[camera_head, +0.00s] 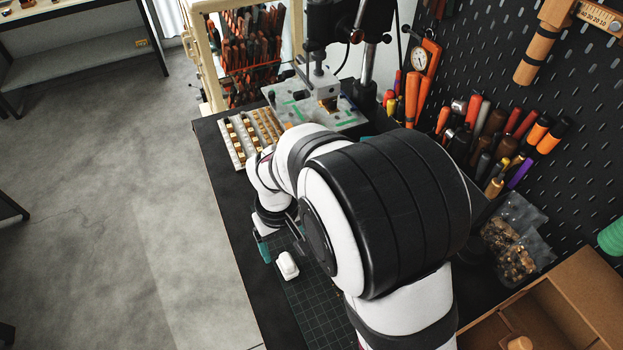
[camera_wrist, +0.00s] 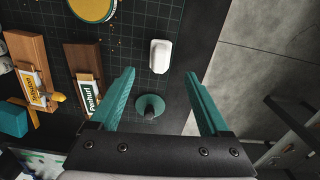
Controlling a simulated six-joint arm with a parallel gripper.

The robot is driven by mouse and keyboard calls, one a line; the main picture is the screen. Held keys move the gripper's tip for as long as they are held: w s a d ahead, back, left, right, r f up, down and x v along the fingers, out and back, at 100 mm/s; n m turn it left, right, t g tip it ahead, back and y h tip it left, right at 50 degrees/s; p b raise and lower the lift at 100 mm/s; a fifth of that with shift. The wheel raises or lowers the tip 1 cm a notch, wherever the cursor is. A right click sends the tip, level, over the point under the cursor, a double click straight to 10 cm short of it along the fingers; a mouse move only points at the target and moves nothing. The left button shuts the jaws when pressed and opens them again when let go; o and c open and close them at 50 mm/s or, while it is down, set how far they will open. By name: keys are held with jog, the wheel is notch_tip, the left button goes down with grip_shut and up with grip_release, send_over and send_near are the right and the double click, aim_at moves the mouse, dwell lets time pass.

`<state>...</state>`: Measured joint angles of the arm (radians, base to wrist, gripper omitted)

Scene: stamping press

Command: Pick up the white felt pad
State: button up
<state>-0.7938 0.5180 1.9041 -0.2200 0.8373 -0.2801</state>
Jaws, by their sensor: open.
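A small white block with rounded edges, which I take to be the white felt pad (camera_head: 287,265), lies on the dark green cutting mat (camera_head: 318,307). In the wrist view the pad (camera_wrist: 160,56) lies just beyond my fingertips, roughly centred between them. My gripper (camera_wrist: 160,77) has two teal fingers spread wide with nothing held between them. In the head view my gripper (camera_head: 280,243) is partly hidden by my arm, and one teal finger shows just behind the pad. No contact with the pad shows.
A round teal piece with a dark knob (camera_wrist: 150,107) shows between my fingers, nearer my palm. Labelled wooden blocks (camera_wrist: 84,68) and a yellow-green tin (camera_wrist: 92,7) lie left of the pad in the wrist view. The press (camera_head: 320,90) stands at the back; the table edge is close by.

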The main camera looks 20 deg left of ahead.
aim_at(287, 260)
notch_tip(287, 260, down, 8)
jog(key=shift+s+d+f, duration=0.15)
grip_shut()
dwell(0.4)
